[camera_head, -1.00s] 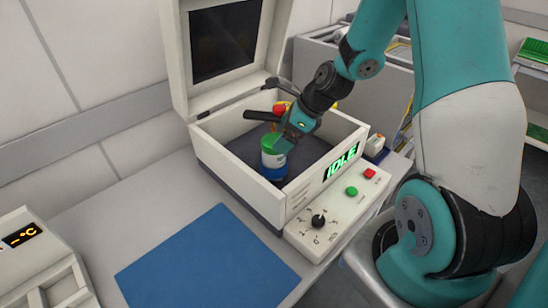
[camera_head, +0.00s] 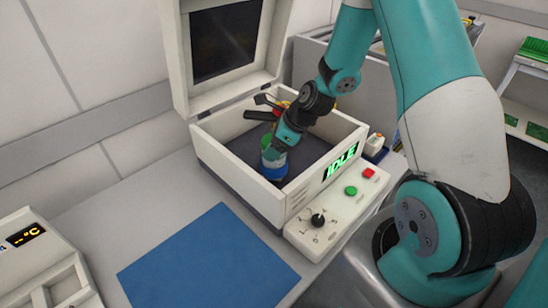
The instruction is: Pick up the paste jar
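The paste jar (camera_head: 272,168), with a blue and white body, stands upright inside the open white machine with the IDLE display. Its green lid is mostly hidden by my gripper. My gripper (camera_head: 275,150) reaches down into the machine, at the top of the jar. The fingers are small and overlap the jar, so I cannot tell whether they are open or closed on it.
The machine's walls (camera_head: 235,178) surround the jar, and its lid (camera_head: 200,70) stands open behind. A control panel (camera_head: 335,215) with a knob and buttons is in front. A blue mat (camera_head: 208,262) lies empty on the bench. A temperature unit (camera_head: 40,255) stands at left.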

